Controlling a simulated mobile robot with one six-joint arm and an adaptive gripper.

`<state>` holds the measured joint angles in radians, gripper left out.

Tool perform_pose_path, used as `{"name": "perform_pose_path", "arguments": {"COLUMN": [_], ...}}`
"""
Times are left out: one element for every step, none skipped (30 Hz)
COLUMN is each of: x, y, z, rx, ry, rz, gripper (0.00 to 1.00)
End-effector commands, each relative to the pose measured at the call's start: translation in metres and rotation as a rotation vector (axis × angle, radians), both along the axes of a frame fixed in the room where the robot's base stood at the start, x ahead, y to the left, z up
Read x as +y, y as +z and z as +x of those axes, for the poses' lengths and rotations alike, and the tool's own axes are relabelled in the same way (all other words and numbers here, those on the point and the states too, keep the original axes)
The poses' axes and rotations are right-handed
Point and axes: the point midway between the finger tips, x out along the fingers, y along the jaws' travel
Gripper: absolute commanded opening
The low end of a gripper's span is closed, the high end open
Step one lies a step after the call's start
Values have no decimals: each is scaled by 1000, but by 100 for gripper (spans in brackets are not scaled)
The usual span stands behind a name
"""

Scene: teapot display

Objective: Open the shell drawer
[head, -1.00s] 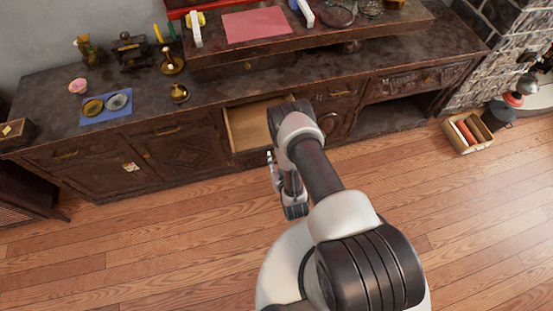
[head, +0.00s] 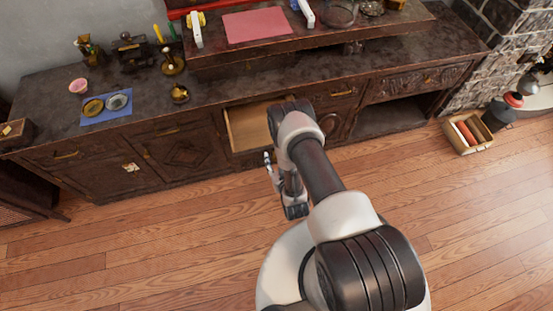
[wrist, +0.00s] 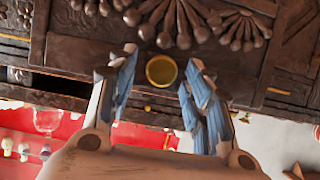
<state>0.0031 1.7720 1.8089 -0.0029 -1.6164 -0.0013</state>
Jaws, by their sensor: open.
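In the head view a drawer (head: 245,127) in the middle of the long dark cabinet stands pulled out, its pale inside showing. My gripper (head: 267,158) is at its front, partly hidden by my arm. In the wrist view a carved dark wooden front (wrist: 120,40) with shell-like fans fills the upper part. A round brass knob (wrist: 161,70) sits on it, between the fingertips of my open gripper (wrist: 160,72). The blue-padded fingers are on either side of the knob, with visible gaps. The drawer's right side is hidden behind my arm.
The cabinet top (head: 225,88) holds a blue mat (head: 107,108) with two small dishes, a pink bowl (head: 78,85) and brass pieces. A raised shelf carries a pink mat (head: 255,25). A box (head: 467,132) stands on the floor at right. The wooden floor in front is clear.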

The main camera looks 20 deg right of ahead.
Motion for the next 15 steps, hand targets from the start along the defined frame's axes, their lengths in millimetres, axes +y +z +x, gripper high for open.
{"name": "perform_pose_path", "arguments": {"x": [0, 0, 0, 0, 0, 0, 0, 0, 0, 0, 0, 0, 0, 0, 0], "y": [5, 9, 15, 20, 27, 35, 41, 47, 55, 61, 66, 73, 78, 82, 87], "z": [1, 1, 1, 1, 1, 1, 2, 1, 1, 1, 1, 1, 1, 1, 1], "rx": [-1, -1, -2, -2, -3, -3, -3, -2, -2, -2, -2, -2, -3, -2, -3], "ry": [0, 0, 0, 0, 0, 0, 0, 0, 0, 0, 0, 0, 0, 0, 0], "rz": [0, 0, 0, 0, 0, 0, 0, 0, 0, 0, 0, 0, 0, 0, 0], "gripper": [46, 46, 46, 46, 46, 46, 46, 46, 46, 46, 46, 46, 46, 46, 46]}}
